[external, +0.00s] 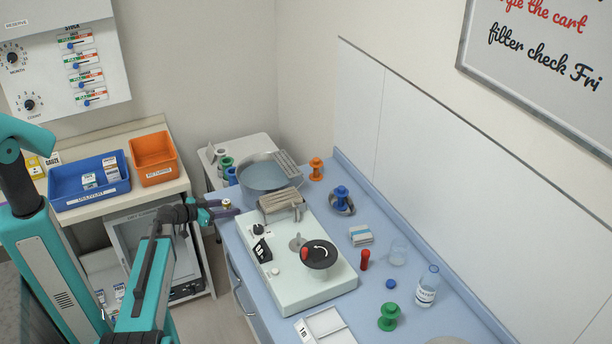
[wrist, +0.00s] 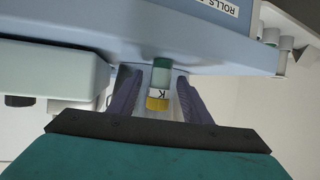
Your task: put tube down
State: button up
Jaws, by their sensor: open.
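A small tube (external: 227,204) with a yellow end, a white band and a green end is at the left edge of the blue counter (external: 345,260). In the wrist view the tube (wrist: 159,85) lies between my fingers, with a letter K on its white band. My gripper (external: 221,208) is open around it, with a gap on each side in the wrist view (wrist: 158,98). The green end meets the blue counter edge in that view. I cannot tell whether the tube rests on the counter.
A blue delivery tray (external: 90,190) and an orange returns bin (external: 153,157) are at left. A bottle (external: 427,287) stands far right.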

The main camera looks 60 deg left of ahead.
aim_at(226, 201)
dwell(0.3)
grip_shut()
jog(key=shift+r, duration=0.15)
jog(key=shift+r+b, duration=1.35)
jog(key=shift+r, duration=3.55)
